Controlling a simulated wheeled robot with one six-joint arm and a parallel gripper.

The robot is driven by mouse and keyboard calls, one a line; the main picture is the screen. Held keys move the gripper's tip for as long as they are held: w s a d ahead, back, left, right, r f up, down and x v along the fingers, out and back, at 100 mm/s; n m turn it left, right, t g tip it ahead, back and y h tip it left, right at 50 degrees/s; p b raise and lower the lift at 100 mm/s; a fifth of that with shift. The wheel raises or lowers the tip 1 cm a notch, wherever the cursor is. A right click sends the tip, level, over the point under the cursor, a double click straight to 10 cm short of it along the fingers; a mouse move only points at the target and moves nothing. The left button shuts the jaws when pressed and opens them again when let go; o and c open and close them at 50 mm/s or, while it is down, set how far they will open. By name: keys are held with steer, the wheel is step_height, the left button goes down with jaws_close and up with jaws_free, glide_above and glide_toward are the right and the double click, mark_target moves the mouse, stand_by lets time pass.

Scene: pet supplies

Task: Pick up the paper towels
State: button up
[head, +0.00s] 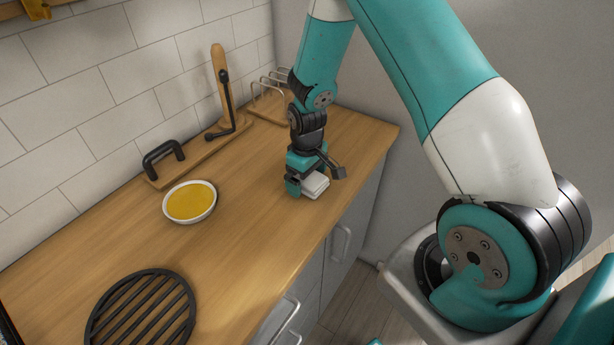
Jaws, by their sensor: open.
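A small white block-like thing, which looks like the folded paper towels (316,186), lies on the wooden counter near its right front edge. My gripper (306,188) is right above and around it, pointing down, and hides its upper and left parts. The jaws are open. I cannot tell whether the fingers touch the white thing.
A white bowl with yellow contents (190,202) stands left of my gripper. A black round grate (142,312) lies at the near left. A wooden board with a black handle (163,158) and a wire rack (268,95) stand along the tiled wall. The middle counter is clear.

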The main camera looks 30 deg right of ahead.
steer(key=shift+f, duration=0.1)
steer(key=shift+c, duration=0.2)
steer(key=c, duration=1)
steer(key=shift+o, duration=0.2)
step_height(320, 180, up, 20)
steer(key=b, duration=0.2)
steer(key=shift+b, duration=0.4)
